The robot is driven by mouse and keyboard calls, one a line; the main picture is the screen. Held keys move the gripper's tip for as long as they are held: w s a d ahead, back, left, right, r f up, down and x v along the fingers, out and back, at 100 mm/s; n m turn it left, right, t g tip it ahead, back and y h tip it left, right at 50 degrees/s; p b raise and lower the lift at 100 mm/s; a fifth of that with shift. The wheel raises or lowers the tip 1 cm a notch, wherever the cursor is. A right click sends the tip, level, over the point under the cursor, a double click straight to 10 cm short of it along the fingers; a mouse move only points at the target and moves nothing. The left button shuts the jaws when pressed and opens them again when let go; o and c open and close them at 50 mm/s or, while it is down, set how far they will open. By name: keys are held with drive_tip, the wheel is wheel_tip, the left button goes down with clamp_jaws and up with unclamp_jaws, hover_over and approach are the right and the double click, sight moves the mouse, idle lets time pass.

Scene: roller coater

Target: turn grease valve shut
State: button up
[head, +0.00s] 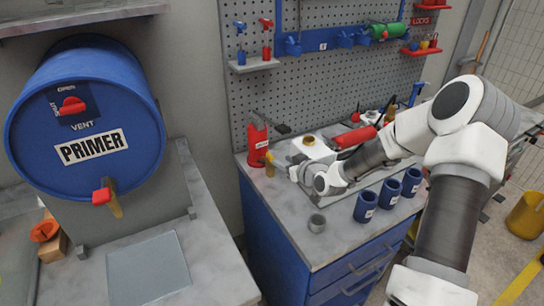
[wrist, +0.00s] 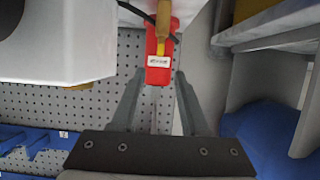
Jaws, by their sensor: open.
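A red container (head: 258,140) with a white label stands at the back left corner of the blue bench. A yellow handle-like piece (head: 269,163) shows at its front; I take this to be the grease valve, but the label is too small to read. In the wrist view the red body (wrist: 159,66) and the yellow piece (wrist: 162,30) appear just beyond my fingertips. My gripper (wrist: 158,78) is open, with nothing between its fingers, and faces the red container. In the head view the fingers are hard to make out beside my white wrist.
A blue PRIMER drum (head: 85,115) with a red tap is at left. A pegboard (head: 300,80) rises behind.

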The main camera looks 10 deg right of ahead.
sight(270, 155)
drive_tip(key=x, duration=0.9)
drive_tip(key=shift+s+p, duration=0.1)
drive_tip(key=shift+p, duration=0.25)
clamp_jaws()
